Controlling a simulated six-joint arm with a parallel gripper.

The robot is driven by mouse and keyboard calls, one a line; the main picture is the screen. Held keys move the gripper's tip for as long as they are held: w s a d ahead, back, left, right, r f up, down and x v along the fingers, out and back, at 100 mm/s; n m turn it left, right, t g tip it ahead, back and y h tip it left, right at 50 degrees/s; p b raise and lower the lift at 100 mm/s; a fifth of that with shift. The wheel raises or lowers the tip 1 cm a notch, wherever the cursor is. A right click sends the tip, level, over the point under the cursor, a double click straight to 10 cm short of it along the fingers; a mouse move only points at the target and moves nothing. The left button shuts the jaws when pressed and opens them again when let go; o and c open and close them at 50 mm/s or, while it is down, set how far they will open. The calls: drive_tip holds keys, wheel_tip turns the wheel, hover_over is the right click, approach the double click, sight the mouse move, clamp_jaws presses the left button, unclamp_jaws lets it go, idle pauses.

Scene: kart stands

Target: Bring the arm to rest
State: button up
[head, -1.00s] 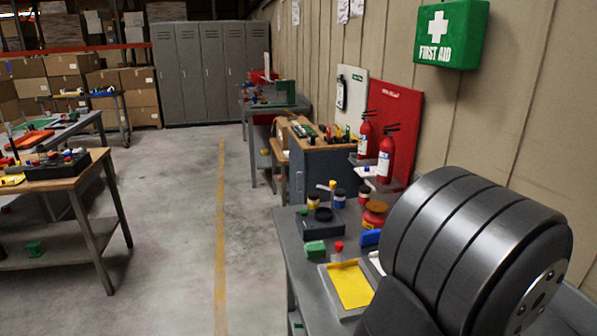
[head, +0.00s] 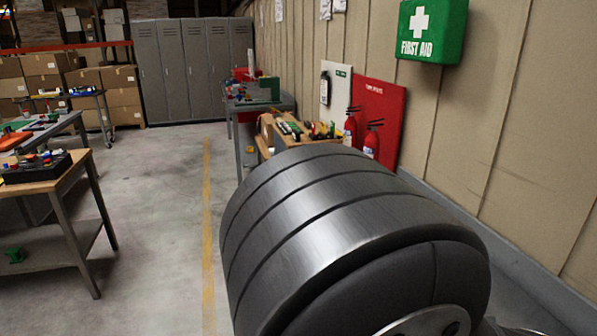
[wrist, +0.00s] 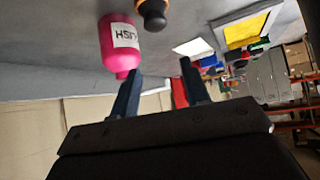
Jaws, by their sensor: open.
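My gripper (wrist: 160,70) shows in the wrist view with its two dark fingers spread apart and nothing between them. The wrist view is tipped over, with the grey bench top (wrist: 60,50) at the top of the picture. A pink bottle (wrist: 118,50) with a white label is just beyond the left finger; I cannot tell whether they touch. In the head view a large grey link of my arm fills the lower middle and hides the near bench. My gripper is not visible there.
An orange and black item (wrist: 152,12), a white card (wrist: 193,47) and a tray (wrist: 228,40) with a yellow sheet are on the bench. Fire extinguishers (head: 371,140) stand by a red board (head: 388,105). A wooden-topped table (head: 60,178) stands left; the floor (head: 150,200) between is clear.

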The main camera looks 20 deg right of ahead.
drive_tip(key=s+m+g+h, duration=0.5)
drive_tip(key=s+m, duration=0.4)
drive_tip(key=s, duration=1)
drive_tip(key=shift+s+a+f, duration=0.2)
drive_tip(key=shift+s+f, duration=0.05)
drive_tip(key=shift+s, duration=0.15)
